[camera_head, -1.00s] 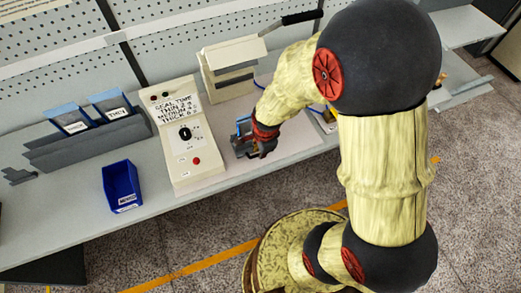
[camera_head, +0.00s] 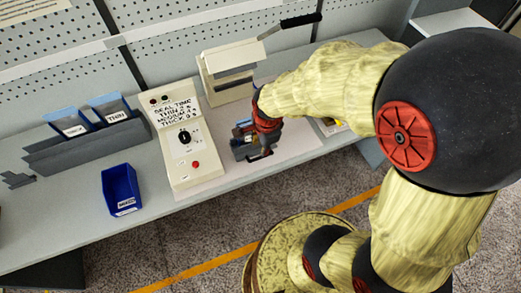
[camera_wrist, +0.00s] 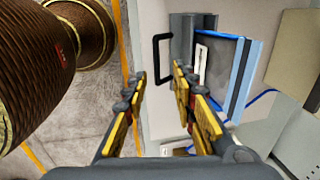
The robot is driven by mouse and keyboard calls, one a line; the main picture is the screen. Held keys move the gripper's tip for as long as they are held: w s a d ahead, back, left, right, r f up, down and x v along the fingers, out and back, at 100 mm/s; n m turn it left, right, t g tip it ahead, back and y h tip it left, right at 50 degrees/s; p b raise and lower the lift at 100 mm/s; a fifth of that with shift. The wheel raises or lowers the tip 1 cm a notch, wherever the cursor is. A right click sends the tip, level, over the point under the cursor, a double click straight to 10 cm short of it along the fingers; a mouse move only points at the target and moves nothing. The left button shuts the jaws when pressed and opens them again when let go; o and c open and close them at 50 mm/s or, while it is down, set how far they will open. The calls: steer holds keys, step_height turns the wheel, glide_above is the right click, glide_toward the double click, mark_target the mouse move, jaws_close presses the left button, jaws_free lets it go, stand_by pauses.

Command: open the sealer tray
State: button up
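A grey block with a black U-shaped handle (camera_wrist: 156,54), which looks like the sealer tray, lies ahead of my gripper in the wrist view. In the head view, this grey-blue piece (camera_head: 239,147) is partly hidden by my gripper (camera_head: 262,152). My gripper (camera_wrist: 159,73) is open, with its two yellow-and-black fingers apart and the handle just beyond and between the fingertips. Whether they touch it, I cannot tell. A dark pouch with a light blue edge (camera_wrist: 226,75) and a white loop lie beside the handle. The cream sealer (camera_head: 229,72) with a black-gripped lever stands behind.
A cream control box (camera_head: 183,140) with a dial and red button stands left of my gripper.

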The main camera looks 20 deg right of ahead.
steer(key=shift+s+r, duration=0.2)
steer(key=shift+r, duration=0.75)
steer(key=shift+s+r, duration=0.15)
steer(key=shift+r, duration=0.75)
steer(key=s+r+n+t+b, duration=0.3)
steer(key=s+r+n, duration=0.8)
steer(key=r+n, duration=0.4)
steer(key=n, duration=0.2)
steer(key=shift+n+b, duration=0.35)
steer(key=shift+n, duration=0.05)
